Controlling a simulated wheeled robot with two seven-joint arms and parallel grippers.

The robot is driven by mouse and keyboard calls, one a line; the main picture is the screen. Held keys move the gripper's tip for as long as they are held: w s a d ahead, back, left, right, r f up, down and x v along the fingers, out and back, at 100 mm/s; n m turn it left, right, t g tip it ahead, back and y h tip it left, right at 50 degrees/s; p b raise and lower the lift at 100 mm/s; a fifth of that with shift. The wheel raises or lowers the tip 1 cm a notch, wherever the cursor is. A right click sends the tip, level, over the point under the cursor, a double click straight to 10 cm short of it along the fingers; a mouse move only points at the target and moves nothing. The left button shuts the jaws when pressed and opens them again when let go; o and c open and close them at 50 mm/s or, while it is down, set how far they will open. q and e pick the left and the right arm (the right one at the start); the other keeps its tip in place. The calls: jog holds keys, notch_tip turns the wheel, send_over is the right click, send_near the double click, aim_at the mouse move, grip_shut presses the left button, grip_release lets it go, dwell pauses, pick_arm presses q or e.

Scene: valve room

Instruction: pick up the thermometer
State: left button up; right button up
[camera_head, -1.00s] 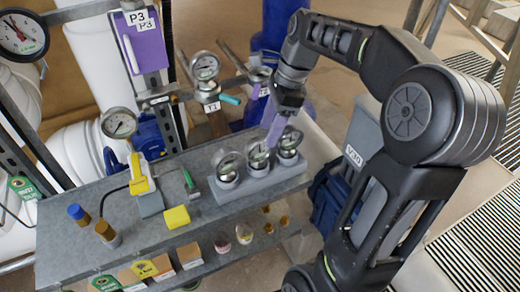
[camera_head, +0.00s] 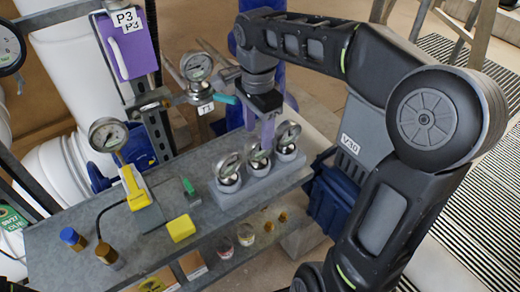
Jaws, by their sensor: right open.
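Three round dial instruments stand in a grey block (camera_head: 262,182) on the bench: a left one (camera_head: 229,167), a middle one (camera_head: 258,153) and a right one (camera_head: 287,136). No readable label tells which dial is the thermometer. My right gripper (camera_head: 267,141) has purple fingers that point down at the block, close to the middle dial and left of the right one. The jaws are open, with nothing seen held; whether a finger touches a dial is unclear. A yellow handheld device (camera_head: 134,188) stands in a grey holder farther left. My left gripper is out of view.
A pipe gauge (camera_head: 196,67) tagged T1 stands behind the block, close to my right wrist. Another gauge (camera_head: 108,135) stands at left. A yellow block (camera_head: 181,228), a green-handled tool (camera_head: 190,190) and two small cylinders (camera_head: 73,238) (camera_head: 107,254) are on the bench (camera_head: 160,215).

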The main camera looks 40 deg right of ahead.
aim_at(258, 153)
jog(key=shift+f, duration=1.3)
jog(key=shift+f+p, duration=0.4)
jog(key=shift+f, duration=2.2)
jog(key=shift+c, duration=0.5)
grip_shut()
